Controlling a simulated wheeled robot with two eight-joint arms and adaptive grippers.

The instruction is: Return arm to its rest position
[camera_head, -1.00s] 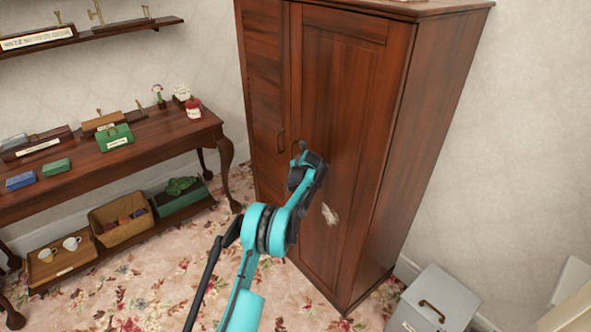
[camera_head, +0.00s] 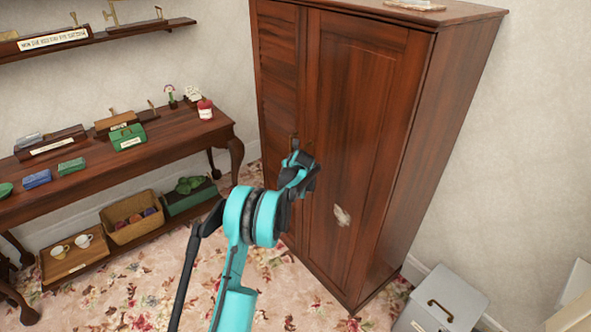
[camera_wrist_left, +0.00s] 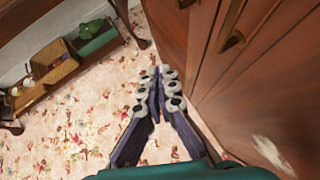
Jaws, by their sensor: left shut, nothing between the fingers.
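My left arm (camera_head: 236,290) is teal and black and rises from the bottom of the head view. Its gripper (camera_head: 297,165) is in front of the tall dark wood wardrobe (camera_head: 365,130), over the door handles in that view. In the left wrist view the two fingers (camera_wrist_left: 160,72) are shut together with nothing between them. They point over the floral carpet, beside the wardrobe front. The wardrobe doors appear shut. My right gripper is not in view.
A wooden side table (camera_head: 168,138) with small boxes stands at the left, with a basket (camera_head: 130,217) and trays on its lower shelf. A grey box (camera_head: 440,302) stands right of the wardrobe. The carpet (camera_head: 140,290) between table and wardrobe is open floor.

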